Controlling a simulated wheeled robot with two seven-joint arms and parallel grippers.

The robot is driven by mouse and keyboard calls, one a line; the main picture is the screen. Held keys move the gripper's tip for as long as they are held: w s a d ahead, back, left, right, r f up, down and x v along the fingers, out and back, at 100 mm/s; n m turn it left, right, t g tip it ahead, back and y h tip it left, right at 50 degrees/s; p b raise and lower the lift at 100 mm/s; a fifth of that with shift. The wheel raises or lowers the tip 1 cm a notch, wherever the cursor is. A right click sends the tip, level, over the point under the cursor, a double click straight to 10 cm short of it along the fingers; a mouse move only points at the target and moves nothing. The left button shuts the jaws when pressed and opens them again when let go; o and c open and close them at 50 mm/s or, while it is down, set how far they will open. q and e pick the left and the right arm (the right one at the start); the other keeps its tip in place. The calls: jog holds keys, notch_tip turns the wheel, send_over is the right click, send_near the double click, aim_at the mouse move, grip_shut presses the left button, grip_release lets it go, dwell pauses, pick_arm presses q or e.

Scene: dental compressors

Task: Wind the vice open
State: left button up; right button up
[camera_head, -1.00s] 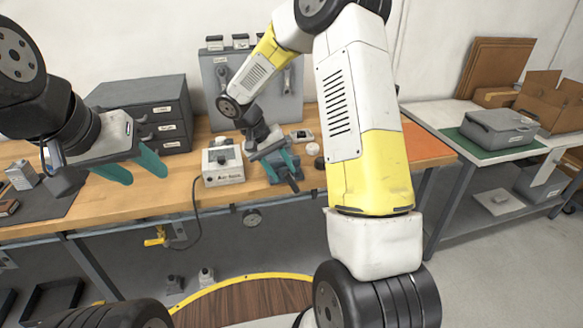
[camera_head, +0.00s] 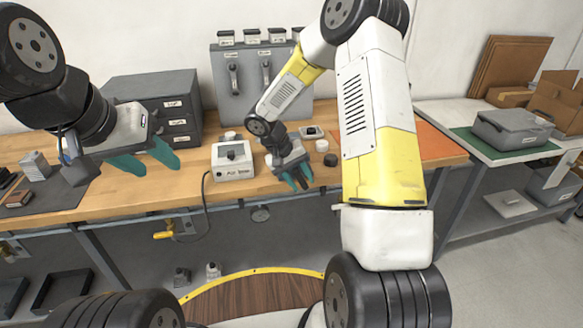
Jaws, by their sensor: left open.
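The vice (camera_head: 299,151) sits near the bench's front edge, right of the control box. Only small blue-grey parts of it show, because my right gripper covers most of it. My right gripper (camera_head: 297,179) is over the vice with its teal fingers pointing down and toward the front edge. I cannot tell whether its fingers touch the vice or its handle, or how far apart they are. The vice's jaw gap is hidden. My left gripper (camera_head: 146,162) is open and empty, above the left part of the bench, well away from the vice.
A control box (camera_head: 233,172) with a cable stands left of the vice. A grey drawer cabinet (camera_head: 160,97) and an upright tool panel (camera_head: 232,102) stand behind. A dark round object (camera_head: 330,160) lies to the right.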

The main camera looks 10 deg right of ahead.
grip_shut()
jog(key=shift+h, duration=0.3)
jog(key=h, duration=0.2)
jog(key=shift+a+h, duration=0.2)
jog(key=shift+h, duration=0.2)
jog(key=h, duration=0.3)
jog(key=shift+f+h, duration=0.1)
jog(key=shift+h, duration=0.2)
jog(key=h, duration=0.6)
jog(key=shift+d, duration=0.1)
